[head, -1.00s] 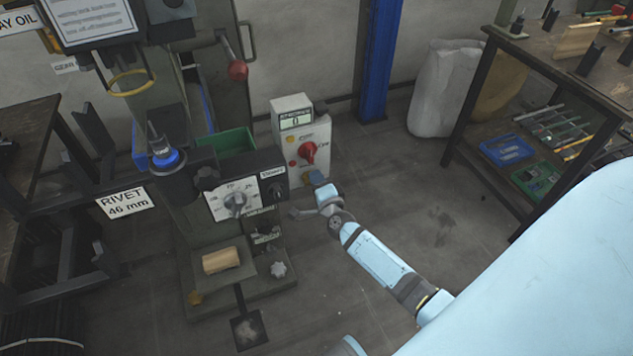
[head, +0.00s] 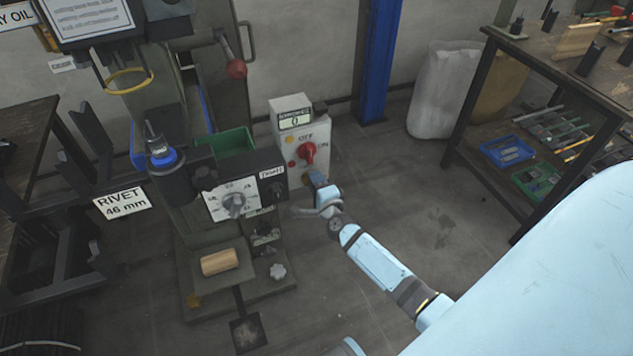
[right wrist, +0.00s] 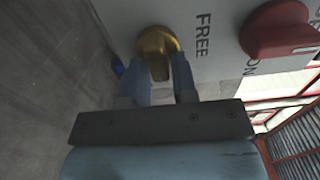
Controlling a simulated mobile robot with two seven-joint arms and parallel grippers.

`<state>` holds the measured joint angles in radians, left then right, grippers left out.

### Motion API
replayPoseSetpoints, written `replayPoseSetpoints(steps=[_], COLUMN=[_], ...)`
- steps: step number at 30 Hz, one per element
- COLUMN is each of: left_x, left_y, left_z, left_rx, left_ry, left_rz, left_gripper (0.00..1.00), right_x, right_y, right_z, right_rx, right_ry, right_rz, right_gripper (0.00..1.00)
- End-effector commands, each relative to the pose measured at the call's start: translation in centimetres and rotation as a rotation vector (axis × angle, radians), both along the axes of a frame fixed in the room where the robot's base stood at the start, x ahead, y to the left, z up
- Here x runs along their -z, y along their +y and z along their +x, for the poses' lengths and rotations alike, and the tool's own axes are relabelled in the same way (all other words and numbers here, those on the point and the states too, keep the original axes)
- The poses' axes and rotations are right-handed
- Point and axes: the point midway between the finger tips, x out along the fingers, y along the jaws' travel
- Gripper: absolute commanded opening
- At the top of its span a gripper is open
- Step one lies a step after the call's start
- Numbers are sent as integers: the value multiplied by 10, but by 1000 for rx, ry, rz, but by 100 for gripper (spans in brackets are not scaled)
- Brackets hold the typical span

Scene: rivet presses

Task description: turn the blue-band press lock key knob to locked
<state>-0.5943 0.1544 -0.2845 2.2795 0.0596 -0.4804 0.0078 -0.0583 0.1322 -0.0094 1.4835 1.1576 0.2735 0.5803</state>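The blue-band press, with a blue ring (head: 165,158) around its ram, stands at the left of the head view. Its grey control box (head: 291,118) has a display reading 0 and a red switch knob (head: 308,152). The brass lock key knob (right wrist: 157,45) shows in the right wrist view, beside the word FREE; in the head view my gripper mostly hides it. My right gripper (right wrist: 160,82) is open, its two fingers on either side of the key's grip. Contact cannot be told. In the head view this gripper (head: 314,179) is at the box's lower front. My left gripper is not in view.
The press's dial panel (head: 233,200) stands just left of my right gripper. A workbench (head: 565,75) with tools stands at the right, and a blue post (head: 379,60) stands behind. The floor between is clear.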

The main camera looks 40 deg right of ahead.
Motion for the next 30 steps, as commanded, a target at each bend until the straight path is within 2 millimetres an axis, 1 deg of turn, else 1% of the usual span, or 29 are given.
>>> replayPoseSetpoints(steps=[1,2,10,14,17,24,27,30], left_x=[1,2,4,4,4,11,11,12], left_y=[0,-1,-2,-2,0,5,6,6], left_z=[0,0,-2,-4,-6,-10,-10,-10], left_rx=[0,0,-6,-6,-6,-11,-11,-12], left_ry=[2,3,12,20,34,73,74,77], left_rz=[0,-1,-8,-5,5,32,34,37], left_gripper=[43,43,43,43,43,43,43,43], right_x=[0,0,0,0,-1,-1,-1,0], right_y=[0,0,0,2,6,19,24,28], right_z=[0,0,-1,-10,-27,-81,-101,-116], right_rx=[0,0,0,0,0,0,0,-1], right_ry=[0,0,-1,1,2,3,2,2], right_rz=[0,0,-2,-2,-1,-1,-1,-1], right_gripper=[38,43,43,43,43,43,43,43])
